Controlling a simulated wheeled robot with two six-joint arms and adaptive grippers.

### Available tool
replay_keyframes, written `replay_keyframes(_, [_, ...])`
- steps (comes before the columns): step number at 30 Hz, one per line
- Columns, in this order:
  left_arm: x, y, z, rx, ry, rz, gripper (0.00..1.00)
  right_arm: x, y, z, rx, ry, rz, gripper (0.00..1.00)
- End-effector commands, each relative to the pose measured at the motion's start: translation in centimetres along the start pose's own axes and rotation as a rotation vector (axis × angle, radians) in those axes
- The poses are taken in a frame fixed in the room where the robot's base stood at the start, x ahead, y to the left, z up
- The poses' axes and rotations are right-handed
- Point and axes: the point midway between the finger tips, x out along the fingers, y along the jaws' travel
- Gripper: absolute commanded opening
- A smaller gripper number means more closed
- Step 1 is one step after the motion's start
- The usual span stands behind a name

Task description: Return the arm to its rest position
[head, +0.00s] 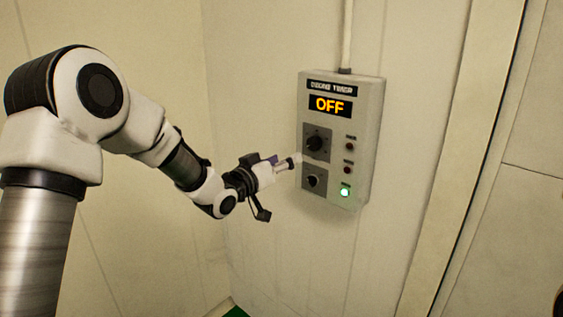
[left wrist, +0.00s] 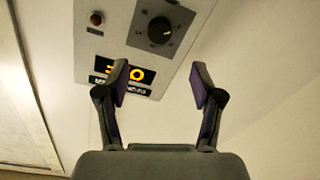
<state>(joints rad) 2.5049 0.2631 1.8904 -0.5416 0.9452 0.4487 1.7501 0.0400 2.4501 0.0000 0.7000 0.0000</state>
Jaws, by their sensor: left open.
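My left arm (head: 150,130) comes in from the left in the head view, bent at the elbow and reaching toward a wall box. My left gripper (head: 281,166) is just left of the box, near its knobs; whether it touches cannot be told there. In the left wrist view the left gripper (left wrist: 160,88) is open, with nothing between its fingers. The grey control box (head: 367,130) has a display reading OFF (head: 330,105), an upper black knob (head: 316,143) and a lower knob (head: 313,181). The upside-down box (left wrist: 120,40) also shows in the left wrist view. My right gripper is out of view.
A green light (head: 345,191) glows on the box, below small dark red buttons (head: 349,158). A conduit (head: 346,35) runs up from the box. Pale wall panels surround it, with a door frame (head: 470,150) at right. The space below the gripper looks clear.

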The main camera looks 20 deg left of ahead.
Motion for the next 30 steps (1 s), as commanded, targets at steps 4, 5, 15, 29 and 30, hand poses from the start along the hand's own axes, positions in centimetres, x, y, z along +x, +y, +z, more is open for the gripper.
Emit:
replay_keyframes(4, [-0.9, 0.1, 0.0, 0.001, 0.001, 0.001, 0.67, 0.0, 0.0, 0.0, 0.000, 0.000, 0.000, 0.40])
replay_keyframes(5, [-0.9, 0.1, 0.0, 0.001, 0.001, 0.001, 0.67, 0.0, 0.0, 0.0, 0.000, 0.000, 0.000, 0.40])
replay_keyframes(15, [-0.8, 0.1, 0.1, 0.001, 0.000, 0.001, 0.67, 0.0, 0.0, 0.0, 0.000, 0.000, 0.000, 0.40])
replay_keyframes(29, [-6.1, -4.5, 28.1, -0.103, -0.458, -0.134, 0.67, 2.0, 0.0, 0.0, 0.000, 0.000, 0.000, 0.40])
replay_keyframes(30, [-7.8, -4.7, 31.4, -0.116, -0.522, -0.161, 0.67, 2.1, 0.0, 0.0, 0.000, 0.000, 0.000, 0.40])
